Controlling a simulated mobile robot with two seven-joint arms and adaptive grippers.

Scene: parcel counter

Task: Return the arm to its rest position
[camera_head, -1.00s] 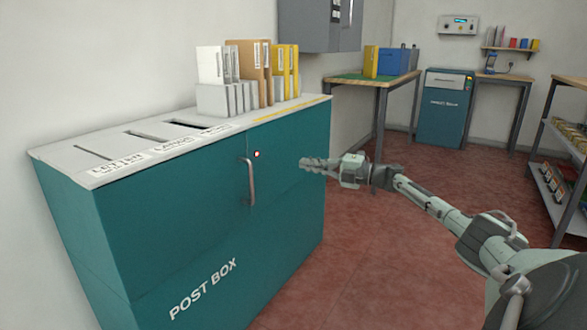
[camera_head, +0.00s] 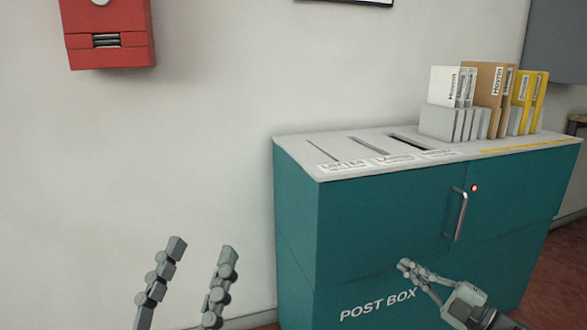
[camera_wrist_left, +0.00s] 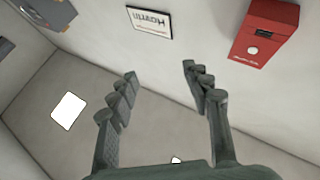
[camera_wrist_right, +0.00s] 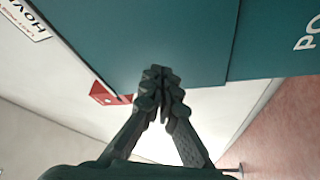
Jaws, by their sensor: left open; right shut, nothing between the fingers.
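My right gripper (camera_head: 405,267) is shut and empty, in front of the lower part of the teal post box (camera_head: 345,230). In the right wrist view its fingertips (camera_wrist_right: 160,72) meet, with the teal front of the post box (camera_wrist_right: 190,30) beyond them. I cannot tell how near they are to it. My left gripper (camera_head: 203,245) is open and empty at the bottom left of the head view, in front of the bare wall. The left wrist view shows its fingers (camera_wrist_left: 158,78) spread apart with nothing between them.
The post box's white top has several slots and a rack of white, brown and yellow envelopes (camera_head: 490,95). A metal handle (camera_head: 461,215) sticks out of its front. A red wall box (camera_head: 110,35) hangs at the upper left. The wall between is bare.

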